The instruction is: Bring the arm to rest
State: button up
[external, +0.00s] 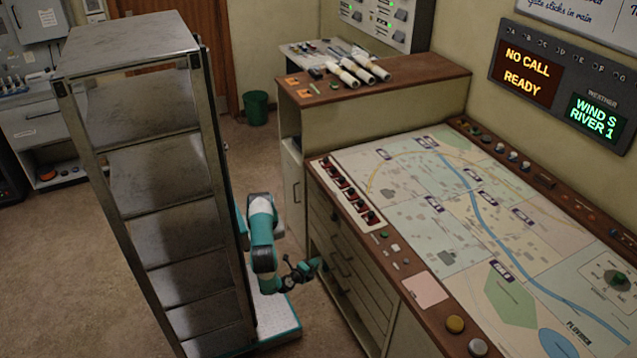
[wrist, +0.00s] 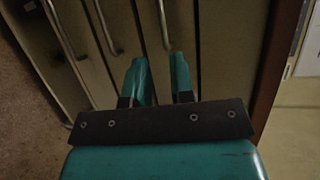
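My arm (external: 262,235) is teal, white and black, and it stands partly hidden behind the tall metal rack. It is bent, and its end reaches right, low in front of the drawers under the map desk. My gripper (external: 312,268) is small in the external view. In the wrist view, its two teal fingers (wrist: 159,72) stand apart with nothing between them. The drawer fronts (external: 350,270) with metal handles (wrist: 165,25) lie beyond the fingers. I cannot tell whether a fingertip touches a drawer or handle.
The tall metal rack (external: 145,140) is close on the left. The map desk (external: 432,285) with buttons and switches is on the right. A cabinet (external: 400,100) bearing white rolls (external: 355,75) stands behind. A green bin (external: 256,107) is on the floor. Carpet is bare at the left.

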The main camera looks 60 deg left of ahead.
jog(key=w+a+r+n+g+y+p, duration=0.1)
jog(key=w+a+r+n+g+p, duration=0.5)
jog(key=a+r, duration=0.45)
jog(key=w+a+r+n+g+y+p, duration=0.1)
jog(key=w+a+r+n+g+p, duration=0.45)
jog(key=r, duration=0.85)
jog(key=s+a+r+n+g+h+p, duration=0.1)
jog(key=s+a+r+n+h+p, duration=0.1)
jog(key=s+a+r+n, duration=0.3)
jog(key=s+a+r+n+g+h+p, duration=0.2)
jog(key=s+a+r+n+p, duration=0.1)
jog(key=a+r, duration=1)
jog(key=shift+s+a+r+n+p, duration=0.2)
jog(key=shift+s+a+n+p, duration=0.1)
jog(key=shift+s+a+n, duration=0.55)
jog(key=shift+d, duration=0.15)
